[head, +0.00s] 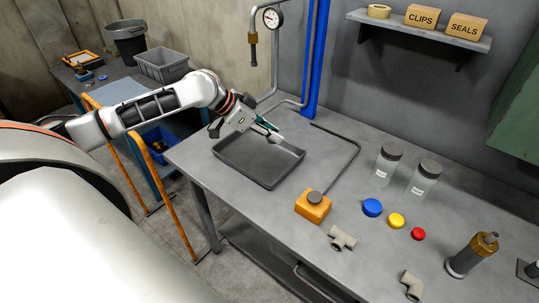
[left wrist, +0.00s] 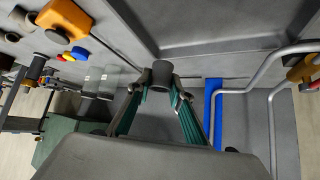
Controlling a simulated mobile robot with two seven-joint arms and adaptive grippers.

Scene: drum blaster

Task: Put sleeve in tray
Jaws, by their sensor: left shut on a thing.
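My left gripper (head: 268,129) is over the back part of the dark tray (head: 230,166) on the workbench. In the left wrist view its teal fingers (left wrist: 162,92) are shut on a short grey sleeve (left wrist: 162,74), whose round end faces the camera. In the head view the sleeve is small and partly hidden by the fingers. It appears held above the tray, though the exact gap is hard to judge. The tray also shows in the left wrist view (left wrist: 215,25) and looks empty. My right gripper is not in view.
An orange box with a dark knob (head: 312,206) stands right of the tray. Two jars (head: 387,165), blue (head: 372,207), yellow and red caps, and grey pipe fittings (head: 342,238) lie further right. A blue post (head: 315,60) and grey pipes rise behind the tray.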

